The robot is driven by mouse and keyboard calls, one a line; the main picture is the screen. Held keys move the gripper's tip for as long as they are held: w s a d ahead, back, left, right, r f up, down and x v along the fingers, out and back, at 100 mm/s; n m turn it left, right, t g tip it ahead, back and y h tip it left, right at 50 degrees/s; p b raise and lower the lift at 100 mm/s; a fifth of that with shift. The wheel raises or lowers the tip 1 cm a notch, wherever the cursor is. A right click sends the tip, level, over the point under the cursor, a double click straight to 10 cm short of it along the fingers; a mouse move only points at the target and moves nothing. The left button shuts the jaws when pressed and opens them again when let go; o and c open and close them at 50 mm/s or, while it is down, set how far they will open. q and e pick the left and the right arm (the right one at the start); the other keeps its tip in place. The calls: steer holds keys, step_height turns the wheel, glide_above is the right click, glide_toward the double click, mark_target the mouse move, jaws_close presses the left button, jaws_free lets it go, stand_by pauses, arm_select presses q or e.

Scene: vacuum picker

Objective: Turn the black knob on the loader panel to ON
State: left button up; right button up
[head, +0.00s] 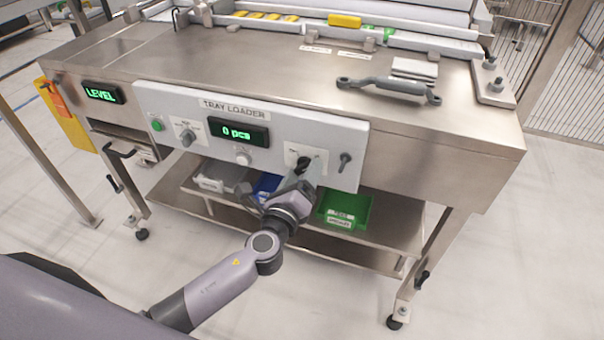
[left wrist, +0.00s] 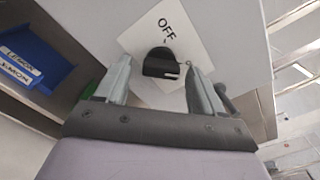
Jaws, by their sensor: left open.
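The loader panel (head: 180,103) is a light grey face on the front of a steel table, with a display reading "0 pcs". The black knob (left wrist: 162,63) sits on a white label (left wrist: 143,38) marked OFF, seen in the left wrist view. In the head view the knob (head: 302,164) shows at the panel's right, partly covered by my gripper. My left gripper (head: 305,170) is open in front of the panel. In the left wrist view its fingers (left wrist: 158,78) stand on either side of the knob, with gaps visible; contact cannot be told. My right gripper is not in view.
A dark lever (head: 345,160) sticks out just right of the knob. A grey selector (head: 187,136), a pale knob (head: 243,158) and a green button (head: 157,124) are further left. A green bin (head: 346,209) and a blue bin (head: 267,185) stand on the lower shelf.

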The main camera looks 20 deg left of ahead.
arm_select(q)
steer(key=s, duration=0.6)
steer(key=shift+s+a, duration=0.15)
steer(key=shift+s, duration=0.25)
steer(key=s+a+f+n+g+h, duration=0.15)
steer(key=s+f+n+g, duration=0.35)
steer(key=s+n, duration=0.6)
steer(key=s+a+f+n+g+h, duration=0.1)
steer(key=s+a+f+n+g, duration=0.15)
steer(key=s+f+n, duration=0.8)
steer(key=w+r+n+p, duration=0.3)
steer(key=r+p, duration=1.1)
steer(key=shift+w+a+r+n+y, duration=0.15)
steer(key=shift+w+a+n+y, duration=0.2)
steer(key=shift+y, duration=0.1)
